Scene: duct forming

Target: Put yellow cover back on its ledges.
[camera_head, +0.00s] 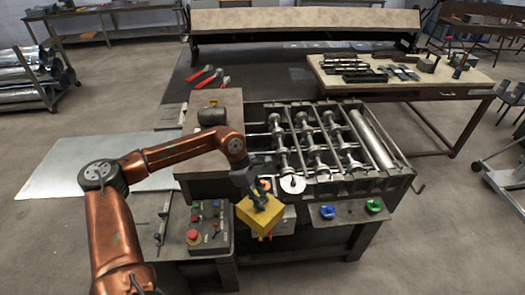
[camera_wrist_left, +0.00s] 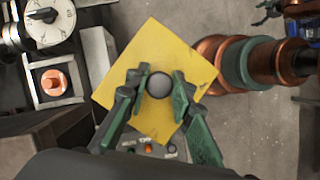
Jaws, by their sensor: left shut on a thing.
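My left gripper (camera_head: 260,197) is shut on the round dark knob of the yellow cover (camera_head: 251,217). In the left wrist view the gripper's green fingers (camera_wrist_left: 159,88) stand on either side of the knob, with the square yellow plate (camera_wrist_left: 185,55) beyond them. The cover hangs tilted in the head view, in front of the machine and right of the control panel. An orange button (camera_wrist_left: 54,82) sits in a pale frame at the left of the wrist view, apart from the cover. I cannot make out the ledges clearly. A small dark claw-like part, perhaps my right gripper (camera_wrist_left: 268,12), shows at top right.
The control panel (camera_head: 206,229) with a red button lies left of the cover. A white dial (camera_head: 292,184) is on the machine's front, close to the gripper. The roller bed (camera_head: 315,140) is behind. Blue and green knobs sit on a shelf (camera_head: 348,214) to the right.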

